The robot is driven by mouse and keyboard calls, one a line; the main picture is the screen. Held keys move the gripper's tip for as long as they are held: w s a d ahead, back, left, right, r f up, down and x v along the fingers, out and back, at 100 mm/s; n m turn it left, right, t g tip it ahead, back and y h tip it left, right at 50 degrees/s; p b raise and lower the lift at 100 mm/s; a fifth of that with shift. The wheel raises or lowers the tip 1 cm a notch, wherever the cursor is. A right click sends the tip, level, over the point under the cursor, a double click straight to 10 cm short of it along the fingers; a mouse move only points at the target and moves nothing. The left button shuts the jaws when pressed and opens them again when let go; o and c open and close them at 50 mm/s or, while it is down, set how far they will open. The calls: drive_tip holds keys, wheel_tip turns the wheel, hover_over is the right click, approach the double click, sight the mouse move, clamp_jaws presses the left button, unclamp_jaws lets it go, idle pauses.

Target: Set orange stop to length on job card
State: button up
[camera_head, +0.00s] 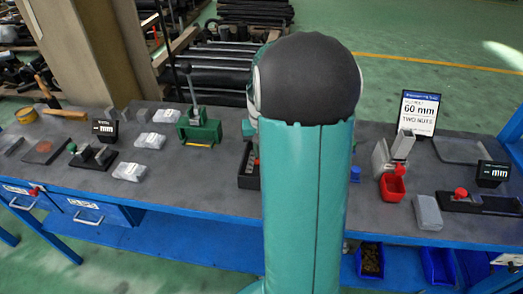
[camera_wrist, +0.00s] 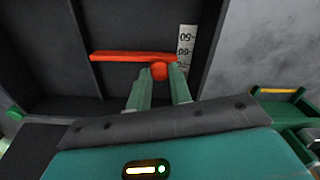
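In the wrist view the orange stop (camera_wrist: 125,56) is a flat bar with a round knob (camera_wrist: 159,71). It lies across a dark tray or fixture (camera_wrist: 130,22) beside a pale scale (camera_wrist: 187,45) whose marks appear upside down, one reading like 60. My gripper (camera_wrist: 160,72) has its two green fingers on either side of the knob, apparently touching it. In the head view my own arm hides the gripper and stop. The job card (camera_head: 418,112) stands at the back right of the bench and reads 60 mm, TWO NUTS.
A dark open box (camera_head: 248,168) shows partly behind my arm. A green lever press (camera_head: 200,128) stands left of it, with white packets (camera_head: 149,140) nearby.

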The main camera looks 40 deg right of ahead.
drive_tip(key=o, duration=0.5)
drive_tip(key=shift+c, duration=0.2)
drive_tip(key=shift+r, duration=0.1)
wheel_tip(320, 180, up, 14)
drive_tip(key=shift+f, duration=0.2)
drive_tip(key=s+a+r+n+t, duration=0.1)
drive_tip(key=s+a+r+n, duration=0.1)
drive_tip(key=a, duration=0.7)
drive_tip(key=s+a+r+n+t, duration=0.2)
drive_tip(key=a, duration=0.6)
drive_tip(key=s+a+f+n+t, duration=0.2)
drive_tip(key=s+a+n, duration=0.1)
drive_tip(key=s+a, duration=0.5)
drive_tip(key=a, duration=0.3)
drive_tip(key=shift+a+f+t, duration=0.15)
drive_tip(key=shift+a+t, duration=0.1)
drive_tip(key=shift+t, duration=0.05)
